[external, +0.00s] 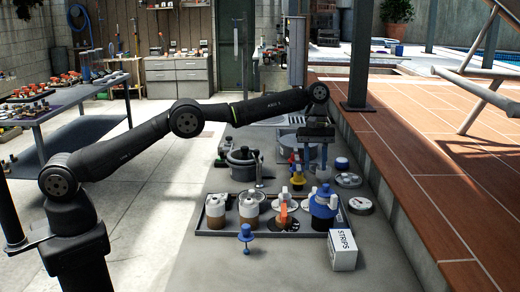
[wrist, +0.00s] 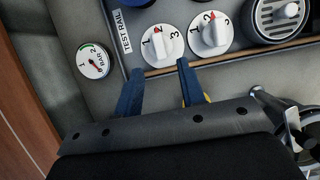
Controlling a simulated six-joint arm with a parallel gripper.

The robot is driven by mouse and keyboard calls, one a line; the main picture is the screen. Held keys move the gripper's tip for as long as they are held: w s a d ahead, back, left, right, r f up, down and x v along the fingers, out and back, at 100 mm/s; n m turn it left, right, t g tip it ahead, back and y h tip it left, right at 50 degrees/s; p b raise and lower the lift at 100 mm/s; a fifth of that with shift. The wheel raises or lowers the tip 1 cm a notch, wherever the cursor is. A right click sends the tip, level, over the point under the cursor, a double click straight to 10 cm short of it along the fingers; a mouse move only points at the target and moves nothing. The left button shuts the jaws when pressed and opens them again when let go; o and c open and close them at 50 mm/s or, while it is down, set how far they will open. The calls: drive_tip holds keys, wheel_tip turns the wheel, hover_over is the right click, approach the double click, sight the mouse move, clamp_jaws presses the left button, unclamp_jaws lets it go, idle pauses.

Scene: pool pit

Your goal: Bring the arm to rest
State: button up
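My gripper (external: 316,158) hangs at the end of my outstretched arm, pointing down over the far part of the grey bench (external: 204,252). In the wrist view my gripper (wrist: 160,70) shows two blue fingers with a clear gap between them. Nothing is held in the gap. Beyond the fingertips are two white numbered knobs with red marks, a left knob (wrist: 162,45) and a right knob (wrist: 210,35). I cannot tell how far the fingertips are above the surface.
A dark tray (external: 215,234) with several valve-like fittings lies on the bench. A white STRIPS box (external: 343,250) and a blue-topped stand (external: 246,236) are in front. A round gauge (external: 361,205) sits by the brick ledge (external: 400,165). A grey pot (external: 242,168) stands left of my gripper.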

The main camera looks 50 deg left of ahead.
sight(315, 189)
drive_tip(key=shift+f, duration=0.15)
idle(0.3)
drive_tip(key=x, duration=0.6)
drive_tip(key=shift+s+d+f, duration=0.2)
drive_tip(key=shift+f, duration=0.25)
drive_tip(key=shift+n+t+h, duration=0.3)
drive_tip(key=shift+n, duration=0.6)
